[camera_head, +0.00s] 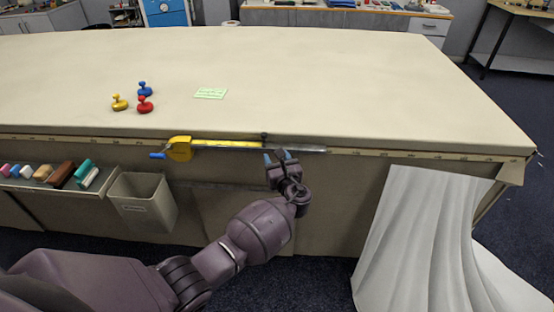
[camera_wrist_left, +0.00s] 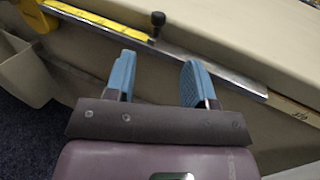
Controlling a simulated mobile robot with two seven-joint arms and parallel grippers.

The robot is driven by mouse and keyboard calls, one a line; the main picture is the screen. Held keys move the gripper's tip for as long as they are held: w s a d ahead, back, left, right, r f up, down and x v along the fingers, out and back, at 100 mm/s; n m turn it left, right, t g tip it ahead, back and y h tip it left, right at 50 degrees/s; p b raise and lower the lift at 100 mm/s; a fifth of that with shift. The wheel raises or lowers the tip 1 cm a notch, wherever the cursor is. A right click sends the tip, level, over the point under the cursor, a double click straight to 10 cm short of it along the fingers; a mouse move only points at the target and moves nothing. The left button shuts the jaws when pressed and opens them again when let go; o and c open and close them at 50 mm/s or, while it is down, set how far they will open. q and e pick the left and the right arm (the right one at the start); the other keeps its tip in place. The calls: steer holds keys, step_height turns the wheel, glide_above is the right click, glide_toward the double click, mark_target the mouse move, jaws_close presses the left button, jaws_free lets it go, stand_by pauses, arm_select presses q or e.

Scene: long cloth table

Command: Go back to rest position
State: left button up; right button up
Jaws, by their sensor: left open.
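My left gripper (camera_head: 280,156) is in front of the long table's (camera_head: 330,80) near edge, by the metal rail. In the left wrist view the gripper (camera_wrist_left: 158,80) has its two blue fingers apart, with nothing between them. A black knob (camera_wrist_left: 157,22) stands on the rail (camera_wrist_left: 205,68) just beyond the fingertips. The knob also shows in the head view (camera_head: 264,137). My right gripper is not in view.
A yellow tape measure (camera_head: 180,149) sits at the table's edge. Red, blue and yellow knobbed pieces (camera_head: 145,104) and a green note (camera_head: 210,93) lie on the tabletop. A bin (camera_head: 146,205) and a shelf of blocks (camera_head: 60,177) are at left. White cloth (camera_head: 420,240) hangs at right.

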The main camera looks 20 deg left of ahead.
arm_select(q)
steer(key=w+d+r+n+h, duration=0.1)
steer(key=d+r+n+h, duration=0.1)
steer(key=d+n+h, duration=0.6)
steer(key=s+a+f+n+h, duration=0.2)
steer(key=s+a+n, duration=0.3)
steer(key=n, duration=0.4)
steer(key=s+a+f+n+g, duration=0.1)
steer(key=s+a+f+n, duration=0.2)
steer(key=s, duration=0.8)
steer(key=s+a+f+n+g, duration=0.1)
steer(key=s+a+f+n, duration=0.3)
steer(key=s, duration=0.7)
steer(key=s+a+f+n+g, duration=0.1)
steer(key=s+a+f+n, duration=0.2)
steer(key=s, duration=0.8)
steer(key=shift+a+f+n, duration=0.35)
steer(key=shift+a+n, duration=0.05)
steer(key=shift+a, duration=0.05)
steer(key=shift+s, duration=0.1)
